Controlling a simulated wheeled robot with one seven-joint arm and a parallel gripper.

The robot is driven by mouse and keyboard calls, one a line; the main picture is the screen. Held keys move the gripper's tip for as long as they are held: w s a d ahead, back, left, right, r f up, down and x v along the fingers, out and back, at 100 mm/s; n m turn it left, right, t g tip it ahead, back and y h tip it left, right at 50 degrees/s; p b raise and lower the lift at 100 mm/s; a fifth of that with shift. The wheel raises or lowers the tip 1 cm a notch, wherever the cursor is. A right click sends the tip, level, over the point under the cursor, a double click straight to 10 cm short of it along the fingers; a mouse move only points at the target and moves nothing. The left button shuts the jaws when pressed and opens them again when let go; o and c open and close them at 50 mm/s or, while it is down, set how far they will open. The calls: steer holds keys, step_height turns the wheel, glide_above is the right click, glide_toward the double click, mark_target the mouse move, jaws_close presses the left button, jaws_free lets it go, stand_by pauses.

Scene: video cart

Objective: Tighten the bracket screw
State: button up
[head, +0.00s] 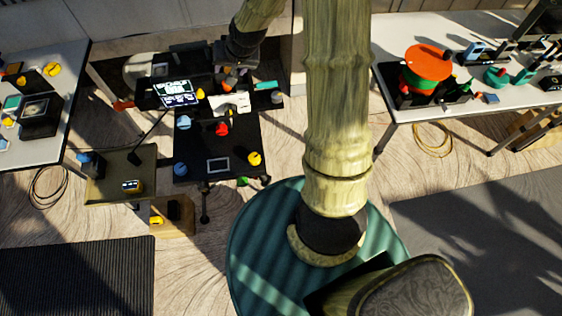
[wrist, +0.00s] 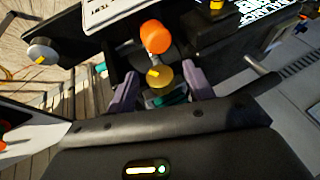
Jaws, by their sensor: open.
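An orange knob (wrist: 155,37) and a smaller brass-yellow knob (wrist: 160,75) stand close together on the dark cart's bracket area; I cannot tell which is the bracket screw. My gripper (wrist: 162,79) is open, with its two purple-grey fingers on either side of the brass knob. Whether they touch it is not clear. A teal part shows low between the fingers. In the head view, my gripper's end is over the back of the black video cart (head: 190,166), near a small orange part (head: 228,86); its fingers are too small to make out there.
A lit screen (head: 176,93) and a white plate (head: 236,103) are close to my gripper. A grey knob (wrist: 41,50) sits at the left of the wrist view. Tables stand left (head: 60,75) and right (head: 400,40). Floor is free right of the cart.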

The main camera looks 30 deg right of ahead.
steer(key=shift+s, duration=0.15)
steer(key=shift+a+h+b, duration=0.2)
steer(key=shift+h+b, duration=0.4)
steer(key=shift+b, duration=0.15)
steer(key=shift+a+n+g+h+b, duration=0.1)
steer(key=shift+n+g+h+b, duration=0.35)
steer(key=shift+h+b, duration=0.55)
steer(key=b+v, duration=0.3)
steer(key=v, duration=1.4)
steer(key=s+d+f+n+g+y, duration=0.1)
steer(key=s+d+f+n+g, duration=0.1)
steer(key=s+f, duration=1.2)
step_height(320, 180, down, 3)
steer(key=shift+s+f+n+b, duration=0.15)
steer(key=shift+n+b, duration=0.2)
steer(key=shift+n, duration=0.4)
